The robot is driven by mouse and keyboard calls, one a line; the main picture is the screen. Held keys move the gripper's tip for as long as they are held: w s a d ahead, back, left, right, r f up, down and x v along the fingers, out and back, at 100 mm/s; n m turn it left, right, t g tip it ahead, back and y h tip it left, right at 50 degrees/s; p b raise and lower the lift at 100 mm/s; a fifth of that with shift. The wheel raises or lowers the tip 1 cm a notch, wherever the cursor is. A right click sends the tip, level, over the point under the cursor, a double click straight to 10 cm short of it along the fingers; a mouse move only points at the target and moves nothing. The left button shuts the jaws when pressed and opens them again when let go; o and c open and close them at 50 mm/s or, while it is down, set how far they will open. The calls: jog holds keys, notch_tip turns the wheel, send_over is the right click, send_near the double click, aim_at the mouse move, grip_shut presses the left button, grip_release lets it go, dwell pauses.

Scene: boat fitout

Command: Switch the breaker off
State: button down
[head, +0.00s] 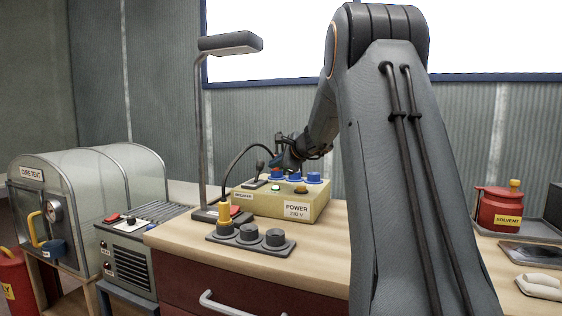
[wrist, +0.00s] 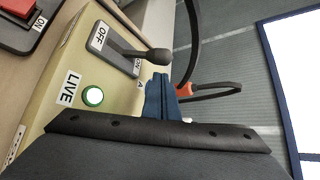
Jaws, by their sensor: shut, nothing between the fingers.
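The yellow power box (head: 285,207) stands on the bench, labelled POWER. Its breaker lever (head: 259,166) rises from the top, with a BREAKER label in front. In the wrist view the black lever (wrist: 158,57) has a round knob and leans toward the ON end of its grey plate (wrist: 98,42); the OFF label is at the other end. The green LIVE lamp (wrist: 93,96) looks bright. My gripper (wrist: 160,82) is shut and empty, its blue fingertips close beside the knob; I cannot tell whether they touch it. In the head view my gripper (head: 278,160) is partly hidden.
Blue knobs (head: 314,178) stand on the box near my gripper. A black cable (wrist: 192,40) and an orange connector (wrist: 184,90) lie just beyond the fingertips. A lamp post (head: 200,130) and a holder with round pots (head: 250,240) stand left and in front.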

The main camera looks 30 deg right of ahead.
aim_at(258, 171)
jog(key=shift+x, duration=2.25)
jog(key=shift+d, duration=0.2)
jog(key=shift+s+d+b, duration=0.1)
jog(key=shift+b, duration=0.55)
